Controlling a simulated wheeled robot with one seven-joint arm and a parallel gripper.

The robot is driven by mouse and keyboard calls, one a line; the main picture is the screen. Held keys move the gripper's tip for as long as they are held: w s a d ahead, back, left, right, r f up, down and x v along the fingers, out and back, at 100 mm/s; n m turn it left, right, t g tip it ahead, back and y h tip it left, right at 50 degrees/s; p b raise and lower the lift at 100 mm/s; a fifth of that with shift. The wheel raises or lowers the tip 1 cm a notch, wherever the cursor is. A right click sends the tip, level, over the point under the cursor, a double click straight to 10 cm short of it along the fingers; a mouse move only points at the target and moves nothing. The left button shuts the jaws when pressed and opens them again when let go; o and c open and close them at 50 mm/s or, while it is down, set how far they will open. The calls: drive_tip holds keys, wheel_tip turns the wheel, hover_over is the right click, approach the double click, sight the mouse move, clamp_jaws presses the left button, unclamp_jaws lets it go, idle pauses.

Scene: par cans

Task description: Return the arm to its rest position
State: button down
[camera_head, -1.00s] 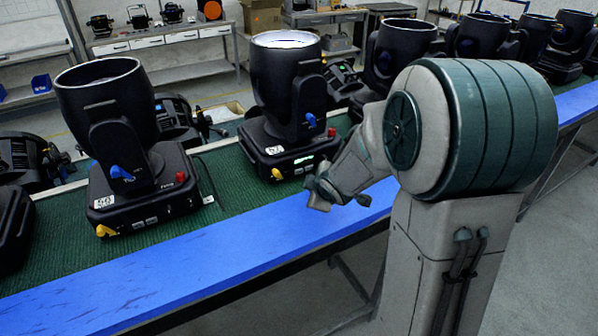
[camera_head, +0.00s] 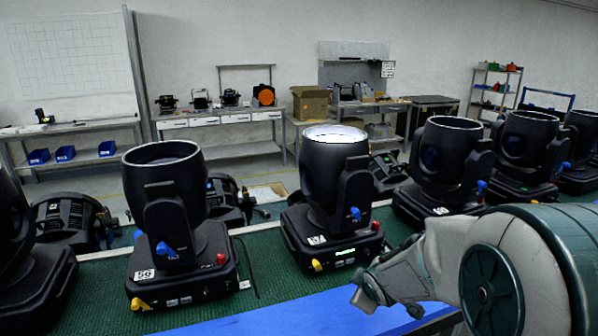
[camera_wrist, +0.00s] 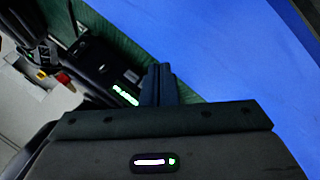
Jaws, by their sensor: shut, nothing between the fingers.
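My arm comes into the head view from the lower right, its end above the front edge of the bench. My gripper (camera_wrist: 160,82) shows in the wrist view as two dark fingers pressed together, with nothing between them. The nearest par can (camera_head: 333,180) stands upright on the green mat, beyond and left of my arm's end. Its top lens glows white and its base display is lit green. That lit display also shows in the wrist view, left of my fingers, with clear space around the fingertips hard to judge.
More black par cans stand in a row, one on the left (camera_head: 165,195) and several on the right. The green mat (camera_head: 85,300) has a bare blue strip (camera_head: 290,312) along its front. Wall benches and shelves are far behind.

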drive_tip(key=s+r+m+g, duration=0.1)
drive_tip(key=s+r+m, duration=0.1)
drive_tip(key=s, duration=0.5)
drive_tip(key=s+a+r+m+g, duration=0.1)
drive_tip(key=s+r+m+g, duration=0.1)
drive_tip(key=s+m, duration=0.3)
drive_tip(key=s+a+r+m+g, duration=0.1)
drive_tip(key=s+m, duration=0.3)
drive_tip(key=s, duration=0.7)
drive_tip(key=shift+r+g, duration=0.55)
drive_tip(key=shift+g, duration=0.05)
